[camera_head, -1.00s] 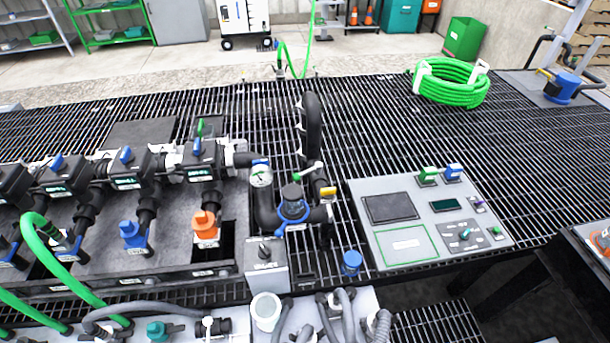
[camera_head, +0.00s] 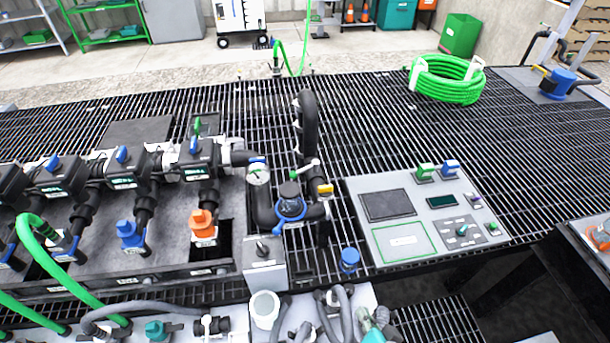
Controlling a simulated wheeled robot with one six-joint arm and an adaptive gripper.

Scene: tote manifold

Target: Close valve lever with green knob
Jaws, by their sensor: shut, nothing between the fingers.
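A lever with a green knob (camera_head: 197,127) stands upright on the right-most black valve (camera_head: 198,152) of the manifold row. The other valves in the row carry blue levers (camera_head: 122,155). A small white lever (camera_head: 307,168) with a green end sits on the black pipework right of the gauge, tilted up to the right.
A tall black pipe loop (camera_head: 309,120), a gauge (camera_head: 258,174) and a blue-collared fitting (camera_head: 290,208) stand mid-table. A grey control panel (camera_head: 430,222) lies to the right. A coiled green hose (camera_head: 447,78) sits far right. The grating between is clear.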

